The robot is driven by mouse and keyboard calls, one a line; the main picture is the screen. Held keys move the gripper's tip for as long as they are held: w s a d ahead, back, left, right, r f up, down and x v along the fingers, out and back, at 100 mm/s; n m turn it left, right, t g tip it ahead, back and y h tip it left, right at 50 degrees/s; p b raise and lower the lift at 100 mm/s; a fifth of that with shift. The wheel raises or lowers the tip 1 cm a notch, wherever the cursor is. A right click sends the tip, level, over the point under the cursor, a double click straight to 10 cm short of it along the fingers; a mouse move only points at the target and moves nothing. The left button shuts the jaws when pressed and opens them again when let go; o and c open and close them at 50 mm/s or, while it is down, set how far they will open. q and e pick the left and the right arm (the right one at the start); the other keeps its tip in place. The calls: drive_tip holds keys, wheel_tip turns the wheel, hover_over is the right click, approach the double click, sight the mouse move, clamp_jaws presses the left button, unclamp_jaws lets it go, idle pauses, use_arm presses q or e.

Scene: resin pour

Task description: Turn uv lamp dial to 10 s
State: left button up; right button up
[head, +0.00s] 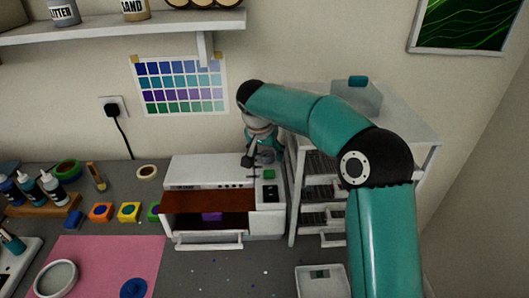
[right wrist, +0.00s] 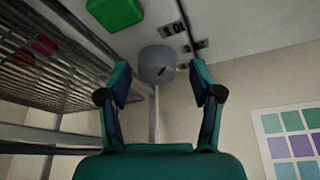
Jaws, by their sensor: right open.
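The white UV lamp (head: 212,171) stands on the bench with its front open and a purple piece (head: 212,216) inside. A green button (head: 269,174) sits on its right-hand panel, and shows in the right wrist view too (right wrist: 115,12). The grey round dial (right wrist: 157,64) has a small dark mark on its face. A "10 S" label (right wrist: 173,28) lies beside it, upside down in this view. My right gripper (head: 254,165) is open at the panel. In the right wrist view its fingertips (right wrist: 161,80) are either side of the dial, apart from it. My left gripper is out of view.
A white drawer rack (head: 291,205) stands close right of the lamp, with a clear container (head: 358,95) on top. A white scale (head: 322,281) is in front.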

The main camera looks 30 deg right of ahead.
drive_tip(key=v, duration=1.2)
drive_tip(key=shift+w+f, duration=0.1)
drive_tip(key=x, duration=1.1)
drive_tip(key=shift+d+f, duration=0.2)
drive_tip(key=shift+f, duration=0.2)
drive_tip(key=shift+r, duration=0.15)
